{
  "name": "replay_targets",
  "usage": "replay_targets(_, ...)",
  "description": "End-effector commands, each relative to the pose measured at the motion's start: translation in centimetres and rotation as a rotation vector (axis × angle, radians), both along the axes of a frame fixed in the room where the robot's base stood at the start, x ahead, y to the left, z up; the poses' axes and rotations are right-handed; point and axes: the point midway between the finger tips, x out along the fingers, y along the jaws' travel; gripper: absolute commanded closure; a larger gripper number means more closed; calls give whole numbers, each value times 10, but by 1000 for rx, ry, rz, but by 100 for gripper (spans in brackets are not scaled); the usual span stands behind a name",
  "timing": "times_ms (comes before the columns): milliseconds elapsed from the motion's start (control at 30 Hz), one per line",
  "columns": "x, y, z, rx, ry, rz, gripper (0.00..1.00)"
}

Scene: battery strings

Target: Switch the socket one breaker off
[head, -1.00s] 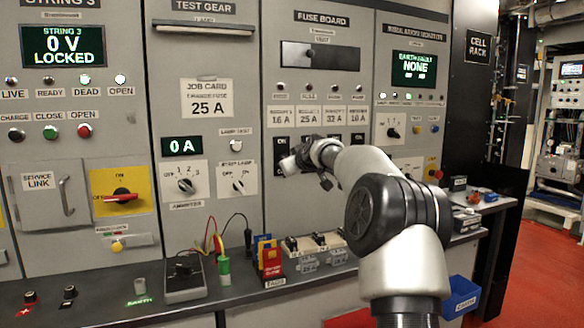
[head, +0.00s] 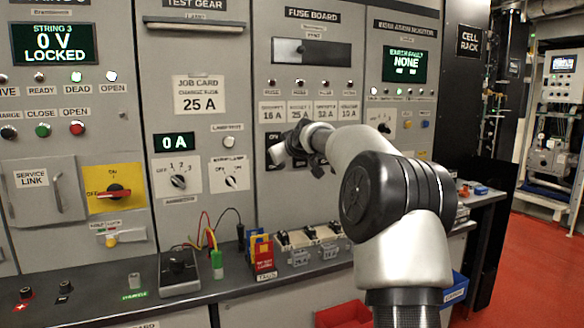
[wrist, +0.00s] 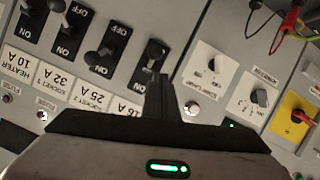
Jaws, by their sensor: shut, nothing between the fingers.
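The fuse board's breaker row shows upside down in the wrist view. Contact cannot be told.
Rotary switches (wrist: 208,68) are to the right in the wrist view. A bench (head: 225,287) with tags and fuses runs below.

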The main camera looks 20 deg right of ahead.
Motion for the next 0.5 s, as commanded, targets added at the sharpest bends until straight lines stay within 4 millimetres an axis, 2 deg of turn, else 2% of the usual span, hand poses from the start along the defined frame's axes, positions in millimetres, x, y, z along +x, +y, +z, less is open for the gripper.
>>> replay_targets(33, -13, -3, -12, 0, 4, -6, 100)
replay_targets(300, -65, -1, -25, -3, 1, -7, 100)
replay_targets(500, -81, 1, -27, -1, -3, -5, 100)
